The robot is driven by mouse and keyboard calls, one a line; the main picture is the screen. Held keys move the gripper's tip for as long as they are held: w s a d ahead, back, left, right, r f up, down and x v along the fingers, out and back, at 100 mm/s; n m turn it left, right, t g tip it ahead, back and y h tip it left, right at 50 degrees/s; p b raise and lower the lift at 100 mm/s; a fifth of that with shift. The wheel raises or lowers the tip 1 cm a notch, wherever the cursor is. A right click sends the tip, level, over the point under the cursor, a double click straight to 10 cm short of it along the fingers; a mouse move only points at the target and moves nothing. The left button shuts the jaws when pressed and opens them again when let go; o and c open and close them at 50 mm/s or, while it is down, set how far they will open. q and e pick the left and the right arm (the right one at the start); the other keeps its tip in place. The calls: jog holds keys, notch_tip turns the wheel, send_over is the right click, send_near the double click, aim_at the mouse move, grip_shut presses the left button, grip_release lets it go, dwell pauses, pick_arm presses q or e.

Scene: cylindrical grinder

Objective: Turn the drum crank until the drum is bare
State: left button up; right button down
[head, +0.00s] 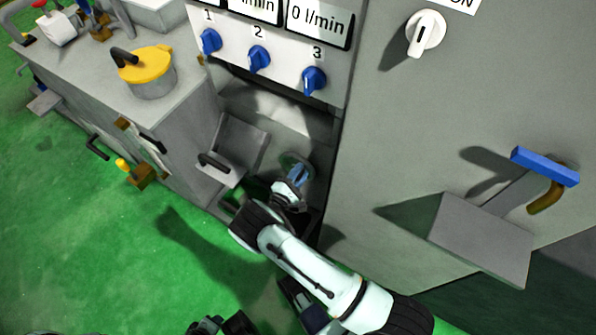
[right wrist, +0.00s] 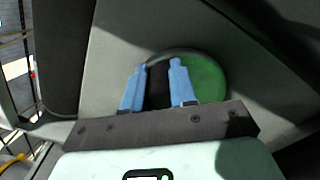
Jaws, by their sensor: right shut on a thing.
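My right gripper (head: 298,176) reaches into the recess below the blue knobs, in front of a round disc (head: 287,160). In the right wrist view the two blue fingers of this gripper (right wrist: 157,68) stand on either side of a dark piece (right wrist: 158,88), which looks like the crank handle; the gripper is shut on it. Behind the fingers a round green face (right wrist: 206,78) with a dark rim shows. The rest of the crank is hidden by the fingers and hand. I cannot make out how much is on the drum. My left gripper cannot be made out.
A grey tray with a black handle (head: 214,162) is just left of my right gripper. Blue knobs (head: 258,58) are above it. A grey cabinet (head: 385,150) with a blue-handled lever (head: 545,166) is to the right. The green floor (head: 110,265) at lower left is open.

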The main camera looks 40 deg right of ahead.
jog(key=shift+s+f, duration=0.1)
dwell(0.4)
jog(key=c, duration=0.9)
grip_release()
pick_arm(q)
jog(key=shift+s+d+r+g+p, duration=0.2)
jog(key=shift+s+d+r+p, duration=0.15)
jog(key=shift+s, duration=0.15)
jog(key=shift+s+d+r+g+p, duration=0.2)
jog(key=shift+s+r+p, duration=0.15)
jog(key=shift+s, duration=0.15)
pick_arm(e)
jog(key=v, duration=1.3)
jog(key=shift+a, duration=0.25)
